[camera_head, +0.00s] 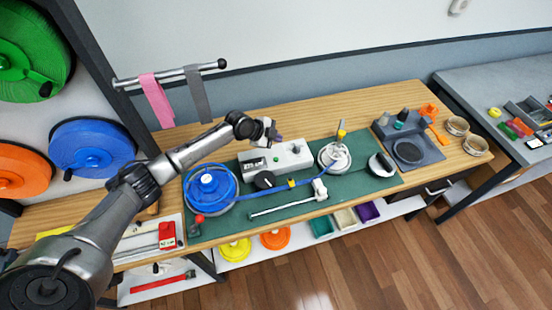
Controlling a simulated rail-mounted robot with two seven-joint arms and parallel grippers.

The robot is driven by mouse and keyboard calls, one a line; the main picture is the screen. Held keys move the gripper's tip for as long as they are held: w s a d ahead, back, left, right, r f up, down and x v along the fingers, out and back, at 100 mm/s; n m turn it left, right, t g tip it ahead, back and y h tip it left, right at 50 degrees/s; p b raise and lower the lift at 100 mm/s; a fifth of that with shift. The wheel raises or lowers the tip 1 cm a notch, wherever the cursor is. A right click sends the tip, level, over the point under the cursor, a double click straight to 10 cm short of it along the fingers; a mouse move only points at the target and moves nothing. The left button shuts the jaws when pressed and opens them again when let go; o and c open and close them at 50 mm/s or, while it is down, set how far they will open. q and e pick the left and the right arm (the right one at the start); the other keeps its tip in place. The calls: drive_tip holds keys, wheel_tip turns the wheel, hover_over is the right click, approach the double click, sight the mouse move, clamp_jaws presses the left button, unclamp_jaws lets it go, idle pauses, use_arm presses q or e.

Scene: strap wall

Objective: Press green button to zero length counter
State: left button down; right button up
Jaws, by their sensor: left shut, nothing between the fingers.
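The length counter is a white box (285,167) on the green mat in the middle of the workbench. It has a dark display (256,163) at its left and small controls on top; their colours are too small to tell, so I cannot pick out the green button for sure. My left gripper (276,137) is shut and empty. It appears over the back edge of the counter box, and I cannot tell how high above it. My right gripper is not in view.
A blue strap spool (210,188) stands left of the counter, with its strap running right to a white reel (334,158). A grey tray (408,147) holds small items. A rail with pink strap (157,100) hangs behind. Large spools hang at the left.

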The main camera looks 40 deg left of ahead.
sight(276, 160)
use_arm(q)
drive_tip(key=shift+f, duration=0.1)
wheel_tip(276, 160, down, 8)
drive_tip(key=b, duration=0.5)
drive_tip(key=shift+b, duration=0.4)
drive_tip(key=shift+f+b, duration=0.3)
drive_tip(key=shift+f, duration=0.05)
idle(0.7)
idle(0.7)
